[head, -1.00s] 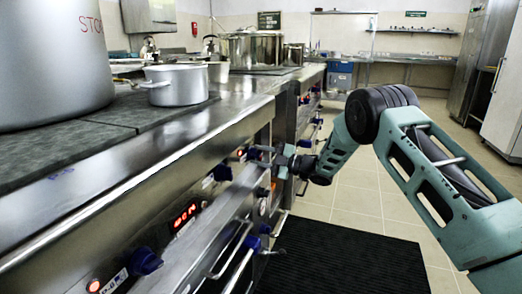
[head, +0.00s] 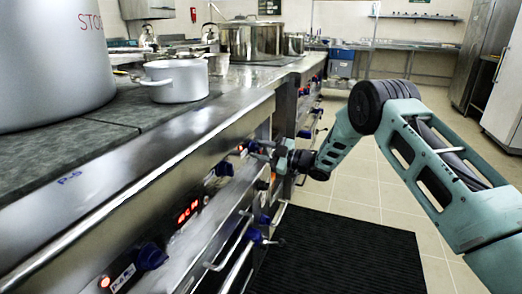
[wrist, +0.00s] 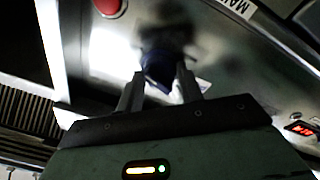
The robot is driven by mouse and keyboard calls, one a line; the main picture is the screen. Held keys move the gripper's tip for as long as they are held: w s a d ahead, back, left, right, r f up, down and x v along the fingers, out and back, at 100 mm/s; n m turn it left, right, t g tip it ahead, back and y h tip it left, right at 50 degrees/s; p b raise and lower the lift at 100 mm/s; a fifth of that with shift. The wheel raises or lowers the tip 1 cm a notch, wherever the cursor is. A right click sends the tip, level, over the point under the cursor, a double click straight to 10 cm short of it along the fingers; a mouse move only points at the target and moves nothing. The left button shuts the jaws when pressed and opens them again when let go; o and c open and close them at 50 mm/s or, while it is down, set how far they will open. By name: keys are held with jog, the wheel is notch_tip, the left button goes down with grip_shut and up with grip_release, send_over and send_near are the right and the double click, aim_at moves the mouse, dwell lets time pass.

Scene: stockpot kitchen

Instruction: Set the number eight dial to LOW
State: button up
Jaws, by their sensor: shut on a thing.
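My gripper (head: 262,149) reaches the front panel of the steel range from the right in the head view. In the wrist view its two fingers (wrist: 162,82) are closed on either side of a dark blue dial (wrist: 160,66) on the panel. A white label (wrist: 203,86) lies beside this dial, partly behind a finger; its text is not readable. The dial's number and pointer setting cannot be made out. Other blue dials sit along the panel, one nearer (head: 151,256) and one between it and my gripper (head: 224,168).
A red digital display (head: 187,212) is on the panel, and a red button (wrist: 110,6) shows in the wrist view. Rail handles (head: 232,244) stick out below. A large stockpot (head: 50,65) and a smaller pot (head: 177,82) stand on top. The floor around the black mat (head: 340,255) is clear.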

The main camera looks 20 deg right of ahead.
jog(key=o, duration=1)
jog(key=p+v, duration=0.2)
jog(key=v, duration=1.5)
jog(key=shift+s+d+p, duration=0.15)
jog(key=shift+d+p, duration=0.05)
jog(key=shift+p, duration=0.1)
